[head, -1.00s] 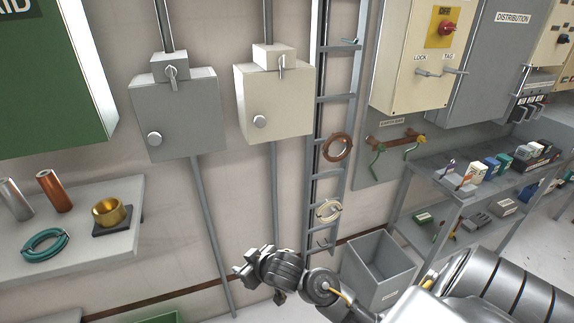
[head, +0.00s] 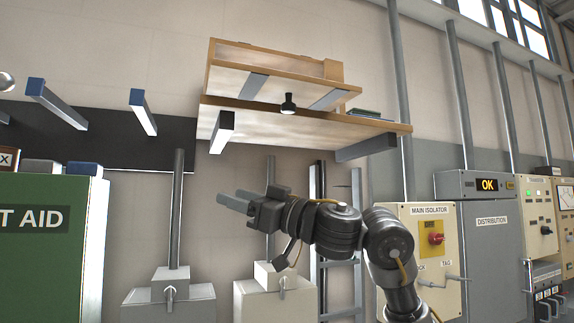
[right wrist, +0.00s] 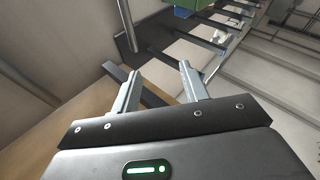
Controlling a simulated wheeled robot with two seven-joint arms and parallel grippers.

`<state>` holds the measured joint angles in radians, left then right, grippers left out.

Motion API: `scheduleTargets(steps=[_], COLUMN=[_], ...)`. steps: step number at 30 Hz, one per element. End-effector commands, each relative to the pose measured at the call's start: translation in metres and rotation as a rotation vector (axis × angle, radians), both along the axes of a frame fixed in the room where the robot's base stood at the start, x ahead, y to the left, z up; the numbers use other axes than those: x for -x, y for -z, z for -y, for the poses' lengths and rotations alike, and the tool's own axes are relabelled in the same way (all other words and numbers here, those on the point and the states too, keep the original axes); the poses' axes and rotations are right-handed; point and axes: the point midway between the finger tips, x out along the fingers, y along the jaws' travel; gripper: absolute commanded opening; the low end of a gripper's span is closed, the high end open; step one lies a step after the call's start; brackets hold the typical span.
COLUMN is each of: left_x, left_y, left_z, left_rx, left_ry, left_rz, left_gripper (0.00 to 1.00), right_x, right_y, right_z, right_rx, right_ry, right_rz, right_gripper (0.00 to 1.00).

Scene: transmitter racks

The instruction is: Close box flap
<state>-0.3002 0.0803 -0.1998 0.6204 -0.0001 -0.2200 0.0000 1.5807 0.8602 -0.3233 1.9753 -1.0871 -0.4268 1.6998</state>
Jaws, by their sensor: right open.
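A wooden box (head: 275,58) sits on a wall shelf high in the head view. A pale wooden flap (head: 285,88) with two grey strips slopes out toward me from its front, so the box looks open. A black knob-like piece (head: 288,104) is at the flap's front edge. My right gripper (head: 232,200) is below the shelf, left of the knob, apart from both, with its fingers pointing left. In the right wrist view its two fingers (right wrist: 160,90) are spread with nothing held between them. My left gripper is not in view.
The wooden shelf (head: 305,130) rests on dark brackets, one (head: 222,132) just above my right gripper. Metal bars (head: 143,112) jut from the wall at left. A green first aid cabinet (head: 45,245) stands lower left. Vertical conduits (head: 402,100) rise at right.

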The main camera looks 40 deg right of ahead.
Motion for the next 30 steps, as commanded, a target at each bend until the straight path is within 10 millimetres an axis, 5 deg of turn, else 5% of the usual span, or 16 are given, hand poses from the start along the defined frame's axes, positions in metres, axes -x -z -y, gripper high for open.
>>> scheduleTargets(steps=[1,4,9,12,20,30], left_x=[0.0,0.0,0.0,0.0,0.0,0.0], left_y=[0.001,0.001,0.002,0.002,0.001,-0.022], left_z=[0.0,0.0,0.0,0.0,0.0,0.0], left_rx=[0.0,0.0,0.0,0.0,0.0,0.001], left_ry=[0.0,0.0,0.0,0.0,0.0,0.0], left_rz=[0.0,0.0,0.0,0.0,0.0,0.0], left_gripper=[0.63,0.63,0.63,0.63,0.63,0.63], right_x=[0.029,0.078,0.145,0.168,0.181,0.142], right_y=[-0.032,-0.073,-0.11,-0.118,-0.123,-0.145], right_z=[0.014,0.037,0.067,0.078,0.083,0.064], right_rx=[-0.016,-0.064,-0.147,-0.181,-0.204,-0.202], right_ry=[0.003,-0.003,-0.012,-0.016,-0.021,-0.023], right_rz=[0.027,0.033,0.031,0.027,0.022,0.018], right_gripper=[0.44,0.44,0.44,0.44,0.44,0.44])
